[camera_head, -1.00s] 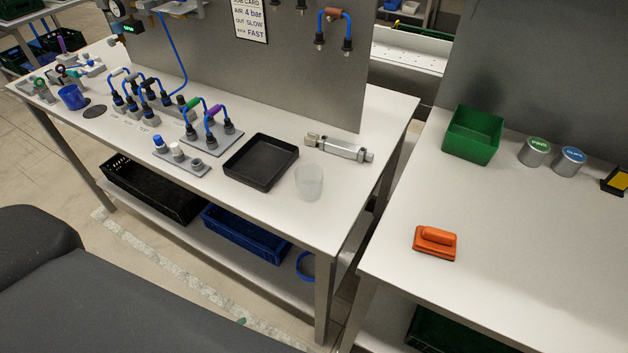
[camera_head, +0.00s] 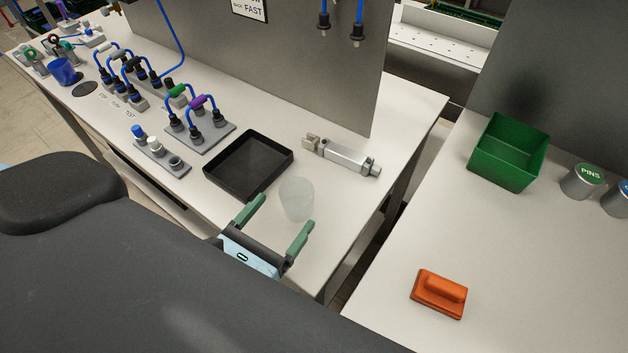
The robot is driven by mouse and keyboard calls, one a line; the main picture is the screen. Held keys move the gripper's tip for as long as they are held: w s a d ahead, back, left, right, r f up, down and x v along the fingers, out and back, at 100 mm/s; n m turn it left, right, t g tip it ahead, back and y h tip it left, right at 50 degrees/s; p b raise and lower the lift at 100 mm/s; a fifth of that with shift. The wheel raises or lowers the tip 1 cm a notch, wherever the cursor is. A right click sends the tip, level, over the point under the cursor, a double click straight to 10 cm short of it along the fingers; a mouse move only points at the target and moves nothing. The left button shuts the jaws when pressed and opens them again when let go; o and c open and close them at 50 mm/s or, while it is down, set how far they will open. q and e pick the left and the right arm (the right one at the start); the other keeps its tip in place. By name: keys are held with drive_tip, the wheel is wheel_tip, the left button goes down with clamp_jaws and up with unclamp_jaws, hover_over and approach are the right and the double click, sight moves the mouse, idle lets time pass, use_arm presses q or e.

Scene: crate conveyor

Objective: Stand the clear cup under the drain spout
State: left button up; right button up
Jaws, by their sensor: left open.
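The clear cup (camera_head: 297,199) stands upright on the white bench, just right of the black tray. My left gripper (camera_head: 284,212) is open and empty, its two green fingers pointing at the cup from the near side. One fingertip is left of the cup and the other is at its lower right in the picture. I cannot tell whether they touch it. I cannot make out a drain spout for certain; small fittings crowd the bench's far left end. My right gripper is not in view.
The black tray (camera_head: 249,164) and a silver cylinder (camera_head: 343,154) lie near the cup. A blue cup (camera_head: 65,72) stands at far left by a dark disc (camera_head: 85,89). Hose fittings (camera_head: 196,125) fill the bench's middle. A green bin (camera_head: 508,152) and an orange block (camera_head: 439,293) are on the right table.

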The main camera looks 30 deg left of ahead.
sight(306, 180)
use_arm(q)
drive_tip(key=shift+s+r, duration=0.1)
drive_tip(key=shift+s, duration=0.1)
drive_tip(key=shift+s+r, duration=0.1)
drive_tip(key=shift+s, duration=0.15)
drive_tip(key=shift+w, duration=0.3)
drive_tip(key=shift+w+r+p, duration=0.1)
drive_tip(key=shift+w+p, duration=0.45)
drive_tip(key=shift+w, duration=0.7)
drive_tip(key=w, duration=0.1)
drive_tip(key=w+p, duration=0.1)
drive_tip(key=w, duration=0.1)
drive_tip(key=shift+w+r+p, duration=0.3)
drive_tip(key=shift+w+d+f, duration=0.1)
drive_tip(key=shift+w+f, duration=0.05)
drive_tip(key=shift+w, duration=0.4)
drive_tip(key=shift+c, duration=0.2)
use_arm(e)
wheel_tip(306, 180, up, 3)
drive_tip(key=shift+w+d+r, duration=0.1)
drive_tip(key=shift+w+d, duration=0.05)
